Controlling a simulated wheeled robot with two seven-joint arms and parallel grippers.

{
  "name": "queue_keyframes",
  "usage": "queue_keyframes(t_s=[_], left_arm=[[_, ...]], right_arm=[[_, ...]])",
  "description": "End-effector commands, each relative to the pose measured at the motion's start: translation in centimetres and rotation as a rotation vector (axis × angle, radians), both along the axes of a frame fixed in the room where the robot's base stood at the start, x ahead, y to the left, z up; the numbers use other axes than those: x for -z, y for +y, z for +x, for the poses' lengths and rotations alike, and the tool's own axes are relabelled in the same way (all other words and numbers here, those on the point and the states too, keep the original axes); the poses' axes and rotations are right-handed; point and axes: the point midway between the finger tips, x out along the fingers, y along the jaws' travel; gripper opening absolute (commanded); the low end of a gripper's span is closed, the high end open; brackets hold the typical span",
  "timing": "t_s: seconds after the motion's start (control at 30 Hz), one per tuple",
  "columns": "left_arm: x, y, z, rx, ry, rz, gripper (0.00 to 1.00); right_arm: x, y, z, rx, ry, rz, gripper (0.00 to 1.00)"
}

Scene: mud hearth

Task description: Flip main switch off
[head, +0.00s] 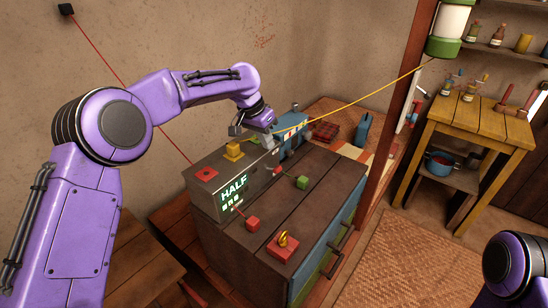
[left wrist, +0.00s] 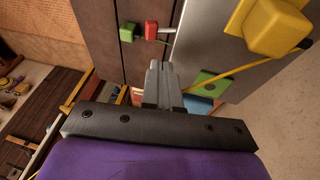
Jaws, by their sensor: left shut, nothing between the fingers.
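A grey metal box (head: 205,200) with a lit "HALF" display stands on the dark wooden cabinet top. A small lever with a red knob (head: 278,171) sticks out of its front side near the right end; the red knob shows in the left wrist view (left wrist: 151,31) with a pale stem. I cannot tell for certain that it is the main switch. My left gripper (head: 268,140) is shut and empty, above the right end of the box. In the left wrist view its closed fingers (left wrist: 163,82) point toward the lever, apparently apart from it. My right gripper is out of view.
A yellow block (head: 233,151) with a yellow cord and a red block (head: 206,174) sit on the box. Green (head: 302,182) and red (head: 252,223) blocks and a red plate with a yellow ring (head: 283,247) are on the cabinet. A wooden post (head: 400,110) stands right.

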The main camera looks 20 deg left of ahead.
Motion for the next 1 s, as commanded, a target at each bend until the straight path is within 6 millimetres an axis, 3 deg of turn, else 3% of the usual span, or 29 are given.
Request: queue_keyframes(t_s=[0.2, 0.4, 0.83, 1.0], left_arm=[[3.8, -1.4, 0.3, 0.002, 0.002, 0.0, 0.0], [5.8, -2.3, 0.0, 0.003, 0.0, 0.001, 0.0], [6.1, -2.3, -0.1, 0.001, -0.002, 0.003, 0.0], [6.2, -1.3, -0.6, -0.016, -0.012, 0.033, 0.0]], right_arm=[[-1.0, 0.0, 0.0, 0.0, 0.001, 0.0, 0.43], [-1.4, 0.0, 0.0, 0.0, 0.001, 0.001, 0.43], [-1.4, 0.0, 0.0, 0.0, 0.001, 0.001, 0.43], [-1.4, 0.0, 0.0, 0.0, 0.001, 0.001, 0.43]])
